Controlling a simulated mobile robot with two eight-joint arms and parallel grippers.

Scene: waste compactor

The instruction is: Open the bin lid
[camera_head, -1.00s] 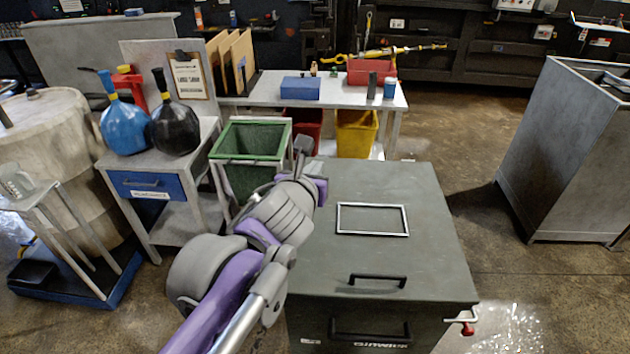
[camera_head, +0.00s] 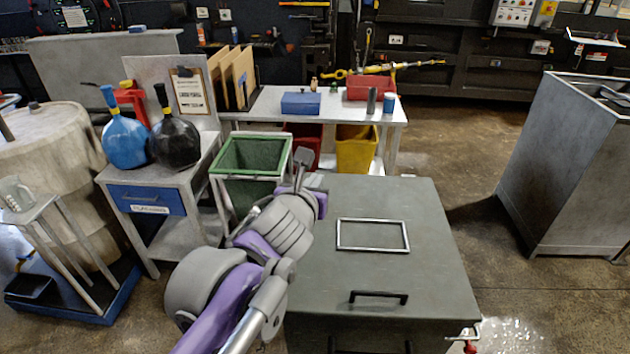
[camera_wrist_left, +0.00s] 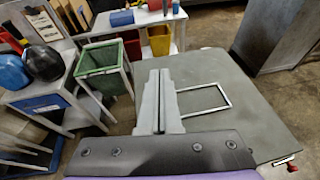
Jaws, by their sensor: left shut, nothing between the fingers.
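The grey bin lid (camera_head: 365,272) is closed and flat, with a black handle (camera_head: 378,297) near its front edge and a raised metal frame (camera_head: 372,234) farther back. The lid also shows in the left wrist view (camera_wrist_left: 240,90). My left gripper (camera_head: 302,160) is over the lid's back left corner, beside the green bin and well away from the black handle. In the left wrist view its fingers (camera_wrist_left: 159,85) are pressed together with nothing between them. My right gripper is in neither view.
A green bin (camera_head: 252,158) stands left of the lid. A yellow bin (camera_head: 356,150) sits under the back table (camera_head: 265,97). A grey cabinet (camera_head: 565,170) stands at right, with clear floor between. A red clamp (camera_head: 470,346) sticks out at the lid's front right corner.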

